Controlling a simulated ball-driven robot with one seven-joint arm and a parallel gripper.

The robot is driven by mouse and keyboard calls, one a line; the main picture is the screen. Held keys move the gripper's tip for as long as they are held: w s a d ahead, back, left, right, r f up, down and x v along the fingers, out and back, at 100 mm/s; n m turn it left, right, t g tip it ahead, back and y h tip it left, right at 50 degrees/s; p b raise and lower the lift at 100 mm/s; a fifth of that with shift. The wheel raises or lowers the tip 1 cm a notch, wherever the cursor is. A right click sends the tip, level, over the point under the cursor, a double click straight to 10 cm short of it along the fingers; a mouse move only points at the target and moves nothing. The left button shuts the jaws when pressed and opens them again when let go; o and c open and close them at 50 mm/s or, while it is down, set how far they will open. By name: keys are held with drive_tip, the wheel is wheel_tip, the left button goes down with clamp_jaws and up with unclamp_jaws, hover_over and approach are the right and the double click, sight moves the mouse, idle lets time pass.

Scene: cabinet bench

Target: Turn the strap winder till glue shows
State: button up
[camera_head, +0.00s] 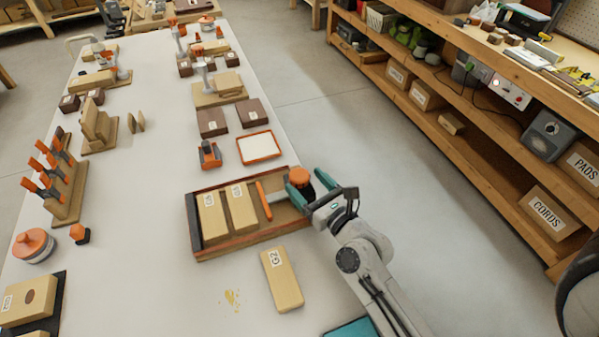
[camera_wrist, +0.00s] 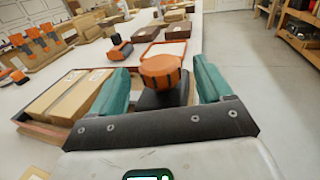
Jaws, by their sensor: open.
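The strap winder appears to be the orange ribbed knob (camera_head: 299,175) on a dark block at the right end of a wooden clamping tray (camera_head: 241,247). My gripper (camera_head: 309,184) is open, with its teal fingers on either side of the knob. In the wrist view, the orange knob (camera_wrist: 161,71) stands upright between the fingers (camera_wrist: 162,84), with a visible gap on the right; contact on the left cannot be told. Two pale boards (camera_head: 211,214) (camera_head: 242,207) lie side by side in the tray. No glue shows clearly along their joint.
An orange-handled tool (camera_head: 264,200) lies in the tray beside the boards. A loose board marked G2 (camera_head: 281,278) and yellow drops (camera_head: 232,298) are on the pale bench in front. An orange-rimmed tray (camera_head: 259,148) and dark blocks (camera_head: 213,123) stand behind. Shelves (camera_head: 470,125) line the right.

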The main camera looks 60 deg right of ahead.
sight(306, 182)
drive_tip(key=shift+x, duration=1.75)
drive_tip(key=shift+c, duration=0.3)
drive_tip(key=shift+p, duration=0.35)
drive_tip(key=c, duration=0.9)
